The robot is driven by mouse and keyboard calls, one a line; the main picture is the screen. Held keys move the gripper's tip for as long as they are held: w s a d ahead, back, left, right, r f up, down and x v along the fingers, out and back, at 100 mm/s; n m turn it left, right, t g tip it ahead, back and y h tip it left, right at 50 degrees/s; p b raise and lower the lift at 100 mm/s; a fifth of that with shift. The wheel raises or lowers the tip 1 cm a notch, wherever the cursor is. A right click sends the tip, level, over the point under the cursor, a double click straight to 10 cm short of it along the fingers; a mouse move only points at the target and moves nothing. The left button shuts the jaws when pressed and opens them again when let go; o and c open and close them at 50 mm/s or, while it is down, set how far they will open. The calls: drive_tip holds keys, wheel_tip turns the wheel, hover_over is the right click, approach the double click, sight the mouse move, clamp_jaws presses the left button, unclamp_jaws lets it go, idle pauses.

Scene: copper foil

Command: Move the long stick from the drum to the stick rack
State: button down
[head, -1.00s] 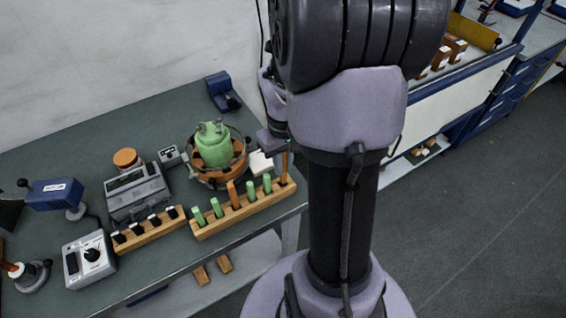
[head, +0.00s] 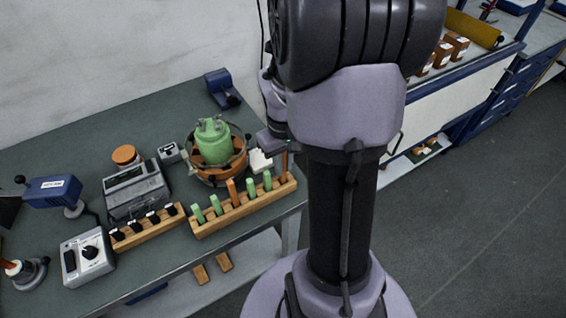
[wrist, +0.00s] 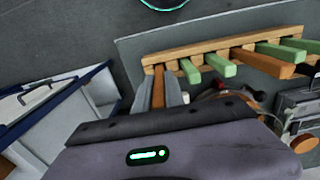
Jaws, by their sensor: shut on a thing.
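My gripper (wrist: 159,92) is shut on a brown-orange stick (wrist: 158,72). The stick stands at the end slot of the wooden stick rack (wrist: 205,50), its far end meeting the rack; I cannot tell how deep it sits. In the head view the held stick (head: 284,163) is upright at the right end of the rack (head: 215,225), with my gripper partly hidden by my arm. Several green sticks (head: 250,188) and an orange stick (head: 233,193) stand in the other slots.
A grey device (head: 137,190), a smaller wooden rack with black knobs (head: 147,233) and a dial box (head: 87,256) stand left of the stick rack. A white block (head: 260,161) lies beside the drum. The table's front edge runs close to the rack.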

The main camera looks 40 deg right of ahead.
drive_tip(key=shift+f+b, duration=0.35)
drive_tip(key=shift+f, duration=0.2)
drive_tip(key=c, duration=1.3)
unclamp_jaws()
drive_tip(key=shift+r, duration=0.2)
drive_tip(key=shift+r+p, duration=0.35)
drive_tip(key=shift+p, duration=0.15)
drive_tip(key=shift+r+p, duration=0.45)
drive_tip(key=shift+r, duration=0.05)
